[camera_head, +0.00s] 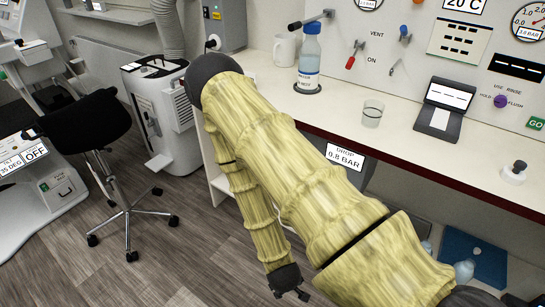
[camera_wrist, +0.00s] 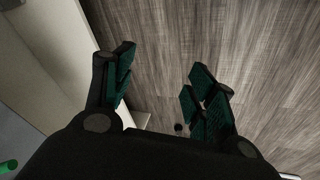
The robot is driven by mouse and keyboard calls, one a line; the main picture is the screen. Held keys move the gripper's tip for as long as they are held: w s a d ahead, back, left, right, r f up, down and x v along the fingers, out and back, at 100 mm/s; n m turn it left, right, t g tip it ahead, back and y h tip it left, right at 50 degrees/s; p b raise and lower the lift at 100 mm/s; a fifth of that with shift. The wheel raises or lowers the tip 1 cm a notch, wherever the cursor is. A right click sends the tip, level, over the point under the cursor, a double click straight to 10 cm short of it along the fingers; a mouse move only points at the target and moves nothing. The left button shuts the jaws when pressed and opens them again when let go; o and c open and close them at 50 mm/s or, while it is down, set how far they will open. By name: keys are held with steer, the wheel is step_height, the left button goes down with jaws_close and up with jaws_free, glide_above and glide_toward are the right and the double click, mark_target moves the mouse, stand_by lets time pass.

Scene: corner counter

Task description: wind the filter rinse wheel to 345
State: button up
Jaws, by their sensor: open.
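No wheel that I can pick out as the filter rinse wheel shows in either view. On the wall panel at the right of the head view, a dark display (camera_head: 517,68) has small lettering below it that seems to include "RINSE"; its digits are not readable. A purple knob (camera_head: 500,101) between small "HOLD" and "FLUSH" labels sits under it. My gripper (camera_head: 290,294) hangs low over the floor in front of the counter, far from the panel. In the wrist view my gripper (camera_wrist: 162,72) is open and empty, with wood floor between the fingers.
The counter (camera_head: 415,145) carries a bottle (camera_head: 309,58), a mug (camera_head: 285,50), a glass (camera_head: 372,114) and a small dark-framed screen (camera_head: 443,106). A black swivel chair (camera_head: 92,122) and a white machine (camera_head: 165,110) stand left. Floor (camera_head: 190,245) left of my arm is clear.

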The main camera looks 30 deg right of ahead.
steer(key=w+d+r+t+h+b, duration=0.1)
steer(key=w+d+t+h+b, duration=0.3)
steer(key=w, duration=0.8)
steer(key=w+d+r+t+h+b, duration=0.15)
steer(key=w+d+b, duration=0.35)
steer(key=w, duration=0.6)
steer(key=w+d+r+m+g+h+b, duration=0.1)
steer(key=w+d+r+m+h+b, duration=0.2)
steer(key=w+r+m+h+b, duration=0.7)
steer(key=w+d+r+n+y+b, duration=0.1)
steer(key=w+d+r+n+b, duration=0.2)
steer(key=w+d, duration=0.5)
steer(key=shift+w+d+r+n+y, duration=0.15)
steer(key=shift+d+r+n+y, duration=0.2)
steer(key=shift+d+r+n, duration=0.55)
steer(key=shift+r, duration=0.1)
steer(key=c, duration=1)
